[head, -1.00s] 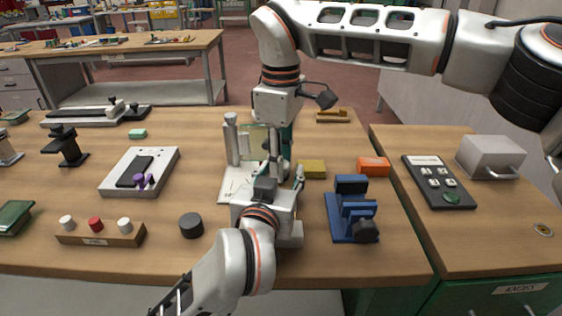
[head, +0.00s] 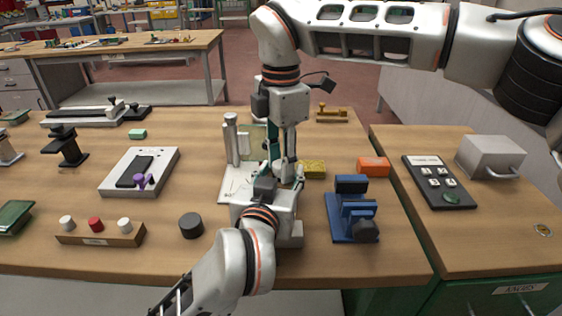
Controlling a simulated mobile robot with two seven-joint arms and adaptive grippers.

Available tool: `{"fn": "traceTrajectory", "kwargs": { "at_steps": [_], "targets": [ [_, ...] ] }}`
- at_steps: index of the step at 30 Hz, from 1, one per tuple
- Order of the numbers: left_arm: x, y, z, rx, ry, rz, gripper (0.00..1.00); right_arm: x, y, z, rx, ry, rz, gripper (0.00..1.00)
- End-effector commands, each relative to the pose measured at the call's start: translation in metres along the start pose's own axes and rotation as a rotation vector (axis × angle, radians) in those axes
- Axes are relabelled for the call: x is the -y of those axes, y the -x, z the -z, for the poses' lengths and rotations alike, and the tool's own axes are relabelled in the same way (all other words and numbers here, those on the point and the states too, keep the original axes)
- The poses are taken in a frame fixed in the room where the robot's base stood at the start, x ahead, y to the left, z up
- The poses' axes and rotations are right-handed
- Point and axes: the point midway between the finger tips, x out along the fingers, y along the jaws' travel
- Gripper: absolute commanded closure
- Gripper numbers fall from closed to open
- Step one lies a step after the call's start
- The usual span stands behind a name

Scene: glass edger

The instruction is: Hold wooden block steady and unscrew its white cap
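A wooden block (head: 84,238) with a label stands at the front left of the table in the head view. It carries two white caps, the left one (head: 67,222) and the right one (head: 125,225), with a red cap (head: 95,224) between them. Both grippers are well to the right of it. My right gripper (head: 283,175) points down from above, and my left gripper (head: 283,180) reaches in from the front, close below it. Their fingers overlap in the picture, so whether either holds anything is hidden.
A glass edger with a post (head: 231,138) stands just behind and left of the grippers. A black cylinder (head: 191,225) is left of them. A yellow block (head: 314,169), an orange block (head: 373,166) and a blue fixture (head: 351,215) are to the right.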

Motion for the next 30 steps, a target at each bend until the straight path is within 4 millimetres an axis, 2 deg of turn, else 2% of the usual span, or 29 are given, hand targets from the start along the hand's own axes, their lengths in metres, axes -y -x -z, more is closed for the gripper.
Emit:
{"fn": "traceTrajectory", "kwargs": {
  "at_steps": [14, 17, 24, 30],
  "targets": [
    [0.000, 0.000, -0.001, 0.003, 0.001, -0.001, 1.00, 0.000, 0.001, 0.000, 0.000, 0.002, 0.000, 0.59],
    [0.000, 0.000, -0.002, 0.004, 0.001, 0.000, 1.00, 0.000, 0.008, 0.000, 0.001, 0.001, -0.001, 0.59],
    [0.000, 0.000, -0.002, 0.004, 0.001, 0.000, 1.00, -0.001, 0.038, 0.000, 0.001, 0.000, -0.002, 0.59],
    [0.000, 0.000, -0.002, 0.004, 0.000, 0.000, 1.00, 0.000, 0.046, 0.000, 0.000, -0.021, 0.001, 0.61]
  ]
}}
